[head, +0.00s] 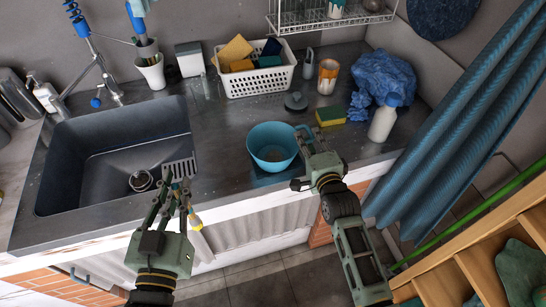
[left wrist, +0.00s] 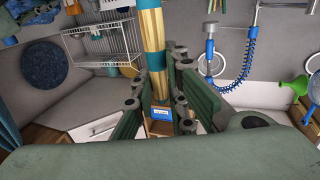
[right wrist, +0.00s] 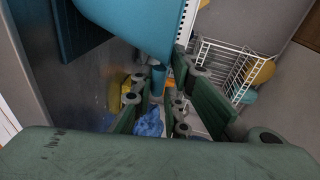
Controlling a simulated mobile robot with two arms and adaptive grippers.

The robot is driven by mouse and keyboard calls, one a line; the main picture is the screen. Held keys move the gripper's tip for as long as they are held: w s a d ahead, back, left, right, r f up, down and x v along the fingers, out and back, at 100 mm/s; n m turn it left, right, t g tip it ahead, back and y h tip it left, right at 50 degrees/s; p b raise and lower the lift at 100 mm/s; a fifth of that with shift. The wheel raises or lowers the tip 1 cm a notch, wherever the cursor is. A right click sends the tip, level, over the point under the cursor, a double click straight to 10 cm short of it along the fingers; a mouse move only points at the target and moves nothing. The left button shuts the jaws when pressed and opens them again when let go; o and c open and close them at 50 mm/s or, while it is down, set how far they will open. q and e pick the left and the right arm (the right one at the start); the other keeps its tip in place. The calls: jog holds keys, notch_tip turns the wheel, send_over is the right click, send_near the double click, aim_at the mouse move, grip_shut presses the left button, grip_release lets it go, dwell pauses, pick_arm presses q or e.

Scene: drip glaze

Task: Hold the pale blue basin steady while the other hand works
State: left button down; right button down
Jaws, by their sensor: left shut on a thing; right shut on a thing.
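The pale blue basin (head: 272,142) stands upright on the dark counter, right of the sink, with a small pale patch inside at its bottom. My right gripper (head: 309,147) is at the basin's right side, shut on its blue handle (right wrist: 157,78). The basin's wall (right wrist: 140,22) fills the top of the right wrist view. My left gripper (head: 174,190) is shut on a tool with a wooden, teal-banded handle (left wrist: 153,38). A grey slotted head (head: 180,167) shows above this gripper, at the sink's right front corner, left of the basin and apart from it. The fingers hide part of the tool.
The sink (head: 95,185) lies left. Behind the basin are a white basket (head: 236,84) of sponges and a dark round lid (head: 295,102).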

dwell(0.4)
pick_arm(q)
jog(key=w+d+r+m+g+h, duration=0.1)
jog(key=w+d+r+m+h, duration=0.1)
jog(key=w+d+m+h, duration=0.3)
jog(key=w+d+r+g+h, duration=0.2)
jog(key=w+d+h, duration=0.1)
jog(key=d, duration=0.4)
jog(key=w+d+r+m+g+h, duration=0.1)
jog(key=w+d+r+m+h, duration=0.25)
jog(key=d, duration=0.35)
jog(key=w+a+g+h, duration=0.1)
jog(key=w+a, duration=0.2)
jog(key=w, duration=0.8)
notch_tip(320, 180, down, 8)
jog(key=f, duration=0.1)
jog(key=shift+m, duration=0.25)
jog(key=shift+w+d+r, duration=0.1)
jog(key=shift+w+d, duration=0.35)
jog(key=shift+d, duration=0.35)
jog(key=shift+w+d+f, duration=0.1)
jog(key=shift+w+d, duration=0.4)
jog(key=shift+d, duration=0.3)
jog(key=shift+w+d+r, duration=0.1)
jog(key=shift+w+d, duration=0.35)
jog(key=shift+d, duration=0.35)
jog(key=shift+w+f, duration=0.1)
jog(key=shift+f, duration=0.8)
